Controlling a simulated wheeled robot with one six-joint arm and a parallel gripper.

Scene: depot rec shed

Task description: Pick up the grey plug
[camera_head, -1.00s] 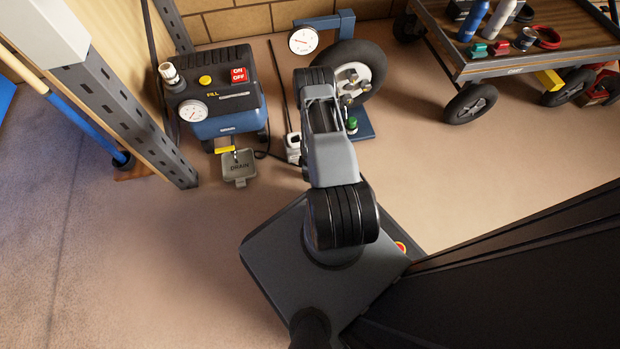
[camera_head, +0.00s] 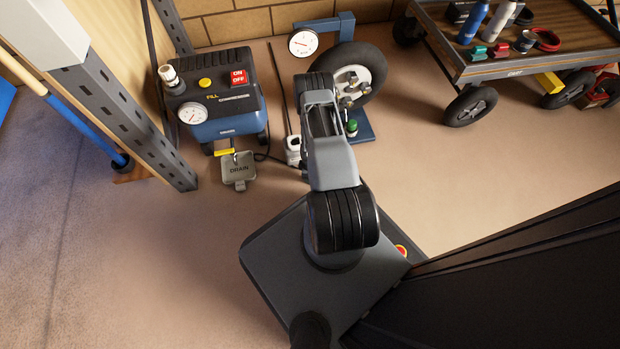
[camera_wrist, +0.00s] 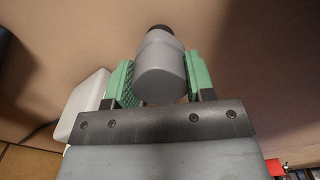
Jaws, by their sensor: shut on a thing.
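The grey plug (camera_wrist: 161,69) shows in the wrist view as a smooth grey cylinder with a dark end. It sits between the two green finger pads of my gripper (camera_wrist: 159,80). The pads press on it from both sides, so my gripper is shut on it. In the head view my arm covers the gripper, and I cannot make out the plug there.
A blue compressor (camera_head: 226,128) stands at the left, with a drain tray (camera_head: 238,172) in front. A wheel (camera_head: 362,68) on a blue stand is behind my arm. A loaded cart (camera_head: 515,67) is at the right. Open floor (camera_head: 500,180) lies in front of it.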

